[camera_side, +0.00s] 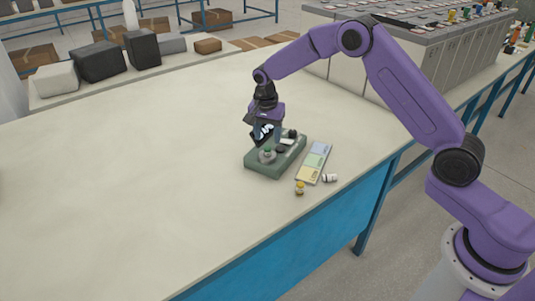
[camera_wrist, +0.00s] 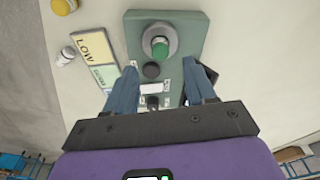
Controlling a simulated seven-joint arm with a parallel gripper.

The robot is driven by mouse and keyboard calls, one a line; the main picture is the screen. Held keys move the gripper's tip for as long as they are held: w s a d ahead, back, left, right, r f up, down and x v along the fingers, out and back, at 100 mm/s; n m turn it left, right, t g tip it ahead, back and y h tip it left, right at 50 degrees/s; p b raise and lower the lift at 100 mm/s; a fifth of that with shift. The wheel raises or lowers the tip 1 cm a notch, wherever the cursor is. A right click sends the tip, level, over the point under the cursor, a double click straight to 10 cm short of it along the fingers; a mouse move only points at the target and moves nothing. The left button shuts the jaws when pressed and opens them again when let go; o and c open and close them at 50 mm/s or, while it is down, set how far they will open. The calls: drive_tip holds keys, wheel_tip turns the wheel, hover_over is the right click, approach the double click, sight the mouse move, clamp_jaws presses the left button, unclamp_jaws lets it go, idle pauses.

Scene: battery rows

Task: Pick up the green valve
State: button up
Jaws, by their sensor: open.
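The green valve (camera_wrist: 160,46) is a small green cylinder in a round grey collar, at the far end of a grey-green tray (camera_wrist: 193,30) in the wrist view. In the side view, the valve (camera_side: 267,150) sits at the near left part of the tray (camera_side: 262,170). My gripper (camera_side: 264,134) is above the tray, behind the valve. In the wrist view, the fingers of my gripper (camera_wrist: 162,85) are spread apart, with nothing held between them. The valve lies beyond the fingertips, close to their midline. The tray's near end is partly hidden by my gripper.
A black round piece (camera_wrist: 151,70) and a white label stand on the tray near the valve. A card strip (camera_wrist: 92,45) marked LOW lies beside the tray. A white bottle (camera_side: 330,178) and a yellow-brown bottle (camera_side: 299,188) are near the table edge. The table's left is clear.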

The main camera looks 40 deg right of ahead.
sight(268, 148)
drive_tip(key=shift+f, duration=2.4)
clamp_jaws()
